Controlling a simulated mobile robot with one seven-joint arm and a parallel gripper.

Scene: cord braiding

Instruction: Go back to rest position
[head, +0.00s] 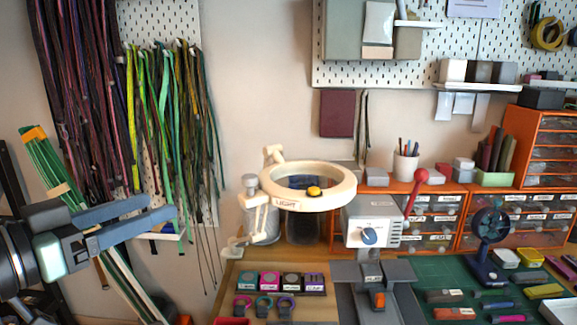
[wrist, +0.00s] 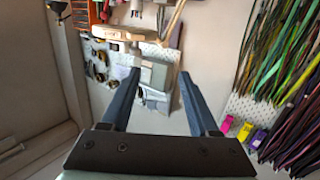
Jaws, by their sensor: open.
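My gripper (head: 165,213) is at the left of the head view, raised in front of the wall and pointing right. Its two blue-grey fingers are apart with nothing between them. In the wrist view my gripper (wrist: 158,88) also shows both fingers spread and empty, with the wall and a pegboard beyond them. It is to the left of the workbench (head: 224,285) and touches nothing that I can see. Part of my arm is cut off by the left edge of the head view.
Hanging cords (head: 165,110) cover the wall behind my gripper.

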